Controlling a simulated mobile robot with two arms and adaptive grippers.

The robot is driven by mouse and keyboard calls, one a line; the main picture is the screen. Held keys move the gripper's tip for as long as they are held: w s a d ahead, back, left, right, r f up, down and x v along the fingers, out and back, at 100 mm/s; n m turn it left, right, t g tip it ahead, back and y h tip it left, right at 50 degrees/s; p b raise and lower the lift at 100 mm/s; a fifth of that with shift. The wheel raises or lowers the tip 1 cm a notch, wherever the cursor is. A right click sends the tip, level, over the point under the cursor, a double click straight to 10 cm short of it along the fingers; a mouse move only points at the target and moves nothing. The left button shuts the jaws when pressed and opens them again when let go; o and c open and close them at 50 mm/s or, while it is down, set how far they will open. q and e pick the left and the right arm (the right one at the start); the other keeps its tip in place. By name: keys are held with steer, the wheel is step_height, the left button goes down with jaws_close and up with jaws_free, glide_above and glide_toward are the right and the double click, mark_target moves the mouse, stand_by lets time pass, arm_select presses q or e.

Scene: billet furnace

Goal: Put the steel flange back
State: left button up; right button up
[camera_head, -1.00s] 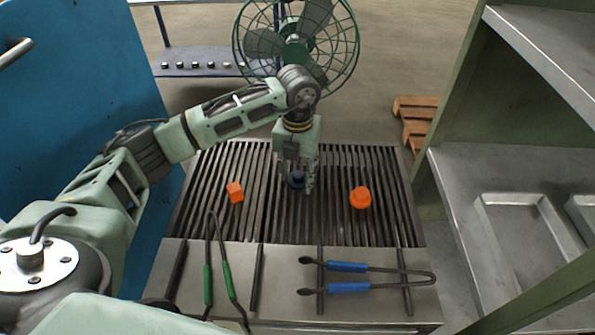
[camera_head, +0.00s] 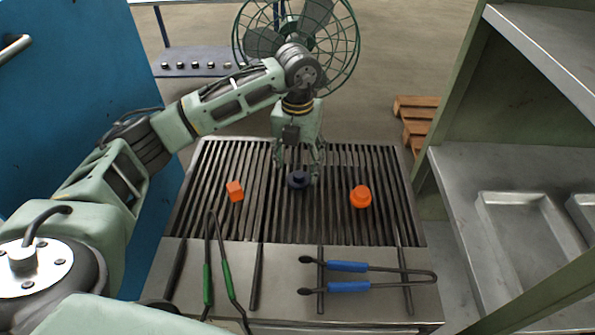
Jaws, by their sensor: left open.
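The dark blue-grey steel flange (camera_head: 298,181) lies on the slatted grate near its middle. My left gripper (camera_head: 298,172) points down just above and behind it, with its fingers open and apart. The fingers partly overlap the flange's surroundings, and I cannot tell whether they touch it. My right gripper does not show.
On the grate (camera_head: 330,220), an orange block (camera_head: 235,190) lies to the left and an orange round flanged piece (camera_head: 360,197) to the right. Green-handled tongs (camera_head: 227,280) and blue-handled tongs (camera_head: 348,267) lie in front. A shelf with trays (camera_head: 520,235) stands right; a fan (camera_head: 325,35) stands behind.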

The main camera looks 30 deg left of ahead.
mark_target(298, 174)
arm_select(q)
steer(key=shift+r, duration=1.9)
steer(key=shift+f, duration=0.1)
